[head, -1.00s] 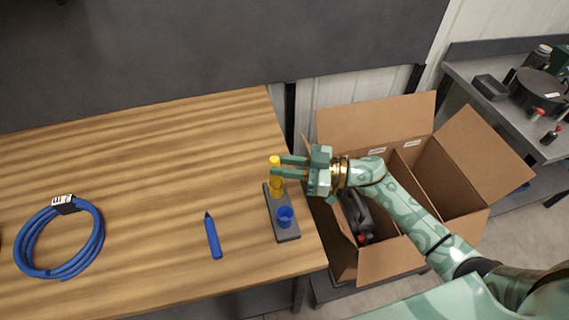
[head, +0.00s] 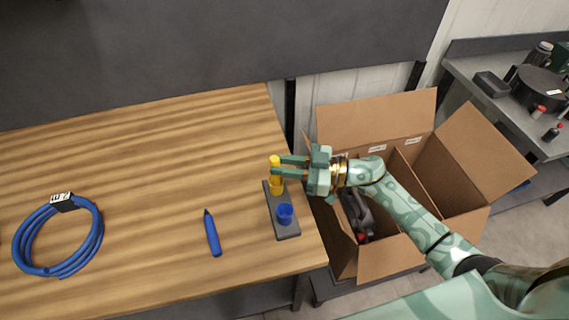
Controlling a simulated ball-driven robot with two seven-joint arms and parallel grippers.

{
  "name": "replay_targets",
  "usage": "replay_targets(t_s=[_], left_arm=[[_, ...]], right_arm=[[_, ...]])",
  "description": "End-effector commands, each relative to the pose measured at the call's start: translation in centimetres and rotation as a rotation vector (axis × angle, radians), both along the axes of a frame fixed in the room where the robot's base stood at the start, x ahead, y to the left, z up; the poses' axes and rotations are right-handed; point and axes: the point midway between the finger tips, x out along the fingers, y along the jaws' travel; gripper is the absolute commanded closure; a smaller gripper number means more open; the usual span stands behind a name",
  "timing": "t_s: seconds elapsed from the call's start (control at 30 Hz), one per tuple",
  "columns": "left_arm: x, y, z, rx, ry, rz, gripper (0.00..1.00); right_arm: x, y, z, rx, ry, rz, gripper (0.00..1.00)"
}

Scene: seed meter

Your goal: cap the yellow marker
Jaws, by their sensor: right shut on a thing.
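The yellow marker (head: 275,163) stands upright at the far end of a dark grey block (head: 284,231). Its lower end meets the yellow cap (head: 277,186) in that block; I cannot tell how deep it sits. My right gripper (head: 278,167) reaches in from the right and is shut on the yellow marker. A blue cap (head: 285,212) stands in the near part of the block. A blue marker (head: 212,234) lies on the table to the left, its dark tip pointing away. My left gripper is not in view.
A coiled blue cable (head: 58,262) lies on the wooden table (head: 140,180) at the left. An open cardboard box (head: 460,185) with a dark bottle (head: 358,212) stands right of the table edge. A grey side bench (head: 500,115) holds several items. The table's middle is clear.

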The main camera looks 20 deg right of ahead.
Motion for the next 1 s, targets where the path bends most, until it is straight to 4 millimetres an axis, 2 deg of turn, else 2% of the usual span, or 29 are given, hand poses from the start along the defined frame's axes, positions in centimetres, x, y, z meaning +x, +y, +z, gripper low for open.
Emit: replay_targets(t_s=[0.13,0.17,0.2,0.23,0.73,0.87,1.0], left_arm=[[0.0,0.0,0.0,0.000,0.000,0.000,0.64],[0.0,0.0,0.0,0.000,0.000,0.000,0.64],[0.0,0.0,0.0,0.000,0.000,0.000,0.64],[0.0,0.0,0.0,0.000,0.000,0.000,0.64],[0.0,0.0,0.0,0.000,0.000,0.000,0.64],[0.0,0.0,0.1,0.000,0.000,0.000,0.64],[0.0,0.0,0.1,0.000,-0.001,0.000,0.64]], right_arm=[[0.0,0.0,-0.1,-0.002,0.002,0.000,1.00],[0.0,0.0,-0.1,-0.002,0.002,0.000,0.72],[0.0,0.0,-0.1,-0.002,0.002,0.000,0.60],[0.0,0.0,-0.1,-0.002,0.002,0.000,0.54],[-0.2,-0.5,-0.1,-0.002,0.002,-0.001,0.54],[-1.0,-2.3,-0.1,-0.006,0.002,-0.002,0.54],[-2.4,-5.7,-0.2,-0.007,0.004,-0.002,0.54]])
